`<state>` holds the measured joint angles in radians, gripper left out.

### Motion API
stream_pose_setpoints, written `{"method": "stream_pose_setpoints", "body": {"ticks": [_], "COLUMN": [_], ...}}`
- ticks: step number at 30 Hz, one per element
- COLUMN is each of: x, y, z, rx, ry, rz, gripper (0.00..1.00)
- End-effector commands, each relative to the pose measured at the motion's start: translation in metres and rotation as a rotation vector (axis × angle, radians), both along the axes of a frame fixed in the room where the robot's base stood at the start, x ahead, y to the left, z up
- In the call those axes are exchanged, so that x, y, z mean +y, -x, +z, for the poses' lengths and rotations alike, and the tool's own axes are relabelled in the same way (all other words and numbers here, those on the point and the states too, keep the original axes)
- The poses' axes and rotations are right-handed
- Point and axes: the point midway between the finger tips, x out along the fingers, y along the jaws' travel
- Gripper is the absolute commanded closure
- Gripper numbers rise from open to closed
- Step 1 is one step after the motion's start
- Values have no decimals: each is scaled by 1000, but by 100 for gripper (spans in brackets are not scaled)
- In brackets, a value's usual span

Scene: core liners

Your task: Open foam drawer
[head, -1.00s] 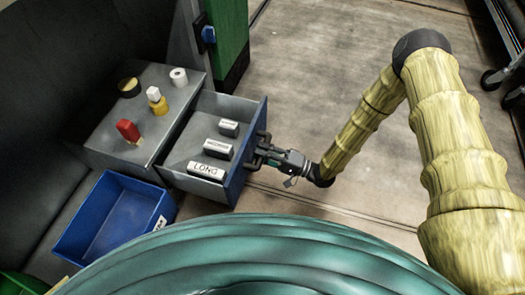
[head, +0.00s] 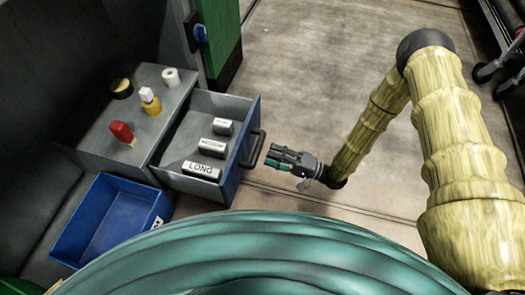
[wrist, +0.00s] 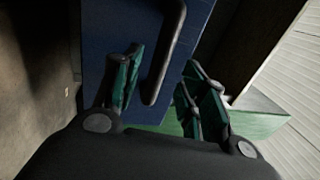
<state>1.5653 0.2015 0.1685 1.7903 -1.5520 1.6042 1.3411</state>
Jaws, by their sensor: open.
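The drawer (head: 228,178) is pulled well out of its grey cabinet (head: 150,158). It has a blue front, which also shows in the wrist view (wrist: 110,50), and a dark bar handle (head: 256,146). Inside lie several pale blocks, among them one marked LONG (head: 203,170). My gripper (head: 272,156) is open and empty, a short way to the right of the handle in the head view. In the wrist view the handle (wrist: 165,60) stands ahead, between the fingertips (wrist: 160,82) in the picture, with no finger seen closed on it.
On the cabinet top stand a red item (head: 121,131), a yellow bottle (head: 150,101), a white roll (head: 170,77) and a dark round item (head: 121,88). A blue bin (head: 70,225) sits in front of the cabinet. A green post (head: 222,45) stands behind.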

Motion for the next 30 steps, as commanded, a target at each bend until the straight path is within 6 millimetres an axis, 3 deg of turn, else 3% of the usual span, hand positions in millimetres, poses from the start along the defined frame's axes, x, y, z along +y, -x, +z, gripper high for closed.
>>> {"method": "stream_pose_setpoints", "body": {"ticks": [6,12,30], "x": [-35,-52,-55], "y": [8,12,12], "z": [-7,-11,-11], "rx": [0,0,0], "ry": [0,0,-1], "rz": [-2,-1,0], "gripper": [58,58,58]}}
